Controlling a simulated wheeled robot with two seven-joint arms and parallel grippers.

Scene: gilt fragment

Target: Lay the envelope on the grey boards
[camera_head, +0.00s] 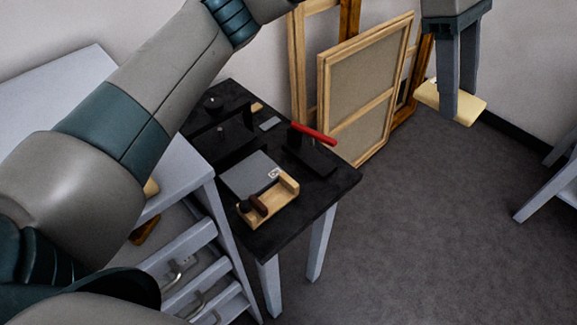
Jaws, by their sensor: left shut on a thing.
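My left gripper (457,112) hangs at the upper right, fingers pointing down. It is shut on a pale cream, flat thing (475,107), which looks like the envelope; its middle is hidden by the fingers. It is held in the air above the floor, right of the dark table and apart from it. The grey boards (246,176) appear to be the flat grey piece on the black table, with a small light label at its right. My right gripper is not in view.
On the black table (333,182) are a wooden holder (270,204) with dark-handled tools, a red-handled device (313,134) and several dark items. Wooden frames (364,88) lean on the wall behind. A light grey bench (187,180) stands left. Carpet (430,240) is open at right.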

